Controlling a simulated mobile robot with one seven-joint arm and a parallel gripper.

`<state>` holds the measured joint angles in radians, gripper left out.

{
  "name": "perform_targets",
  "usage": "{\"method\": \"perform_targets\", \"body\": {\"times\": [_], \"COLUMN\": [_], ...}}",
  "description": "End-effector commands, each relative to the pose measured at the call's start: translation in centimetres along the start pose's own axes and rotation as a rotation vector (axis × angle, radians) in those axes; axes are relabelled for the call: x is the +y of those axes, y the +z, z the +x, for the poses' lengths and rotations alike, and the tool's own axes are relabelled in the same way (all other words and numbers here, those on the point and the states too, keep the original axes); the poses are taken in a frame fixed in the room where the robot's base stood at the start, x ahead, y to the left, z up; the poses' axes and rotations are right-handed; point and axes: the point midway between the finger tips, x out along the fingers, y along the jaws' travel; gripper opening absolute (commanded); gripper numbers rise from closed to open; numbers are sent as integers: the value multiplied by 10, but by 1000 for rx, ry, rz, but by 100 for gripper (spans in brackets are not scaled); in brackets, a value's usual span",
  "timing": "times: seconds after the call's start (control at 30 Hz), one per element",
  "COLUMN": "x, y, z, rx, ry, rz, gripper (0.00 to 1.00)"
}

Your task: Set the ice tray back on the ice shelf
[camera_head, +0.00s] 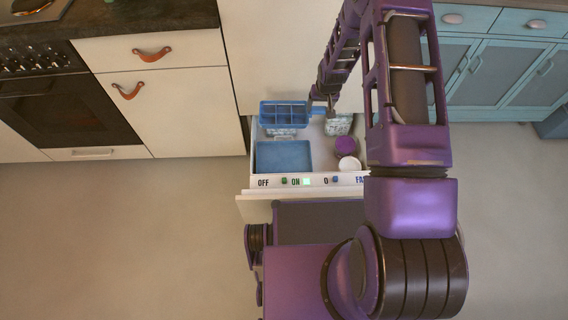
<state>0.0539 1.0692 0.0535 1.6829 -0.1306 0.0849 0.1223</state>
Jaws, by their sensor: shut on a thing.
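The blue ice tray (284,114), with several square compartments, is at the back left of the open white drawer (325,182). My gripper (311,107) is shut on the tray's right end. The tray looks about level, over a pale, speckled thing (283,133) that it partly hides. I cannot tell whether that thing is the ice shelf, or whether the tray touches it.
A flat blue container (283,156) fills the drawer's front left. A purple round thing (346,146) and a white round thing (348,164) are at the right. A speckled block (338,125) stands behind them. My arm hides the drawer's right end.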

Motion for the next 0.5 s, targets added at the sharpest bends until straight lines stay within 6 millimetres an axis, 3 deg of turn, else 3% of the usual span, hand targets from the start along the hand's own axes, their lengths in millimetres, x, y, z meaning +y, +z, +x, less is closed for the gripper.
{"method": "perform_targets", "body": {"times": [0.03, 0.2, 0.33, 0.5], "x": [1, 3, 4, 5], "y": [9, 29, 44, 57], "z": [28, 94, 132, 159], "rx": [-6, -5, -4, -2], "ry": [2, 7, 9, 12], "rz": [-1, -7, -14, -18], "gripper": [12, 12, 12, 12]}}
